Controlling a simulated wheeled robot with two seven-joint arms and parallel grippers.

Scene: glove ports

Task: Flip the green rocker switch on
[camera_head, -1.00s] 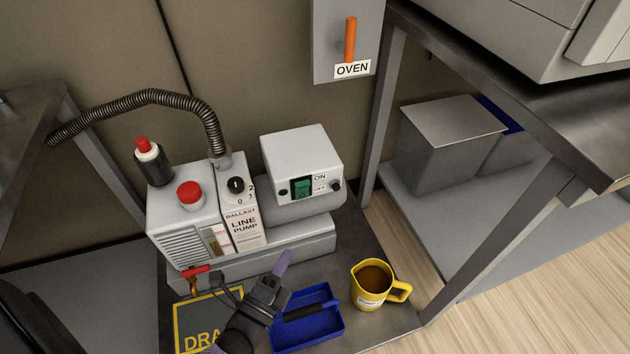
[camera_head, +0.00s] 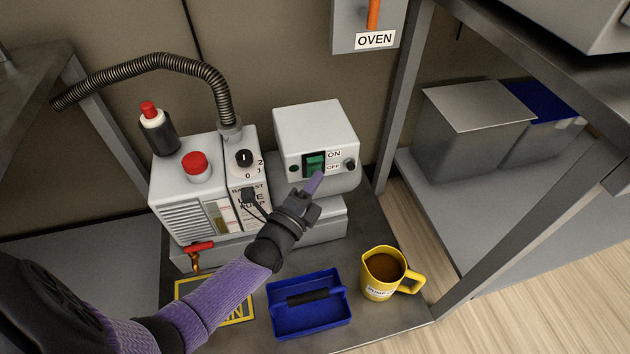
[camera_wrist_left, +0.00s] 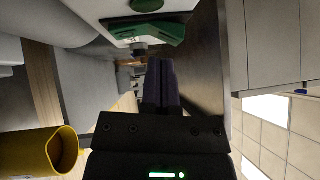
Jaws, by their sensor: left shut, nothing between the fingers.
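The green rocker switch (camera_head: 314,163) sits on the front of a white box on the pump, between a small green round part and a dark knob. ON is printed beside its upper part and OFF beside its lower part. It also shows at the top of the left wrist view (camera_wrist_left: 158,32). My left gripper (camera_head: 316,181) is shut and empty, its purple fingertips just below the switch's lower end. In the left wrist view the closed fingers (camera_wrist_left: 161,82) point toward the switch. I cannot tell whether they touch it. My right gripper is not in view.
The line pump (camera_head: 188,205) with a red cap and dial stands left of my gripper. A blue tray (camera_head: 310,329) and a yellow mug (camera_head: 383,275) of brown liquid sit below. A table leg (camera_head: 401,100) rises to the right.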

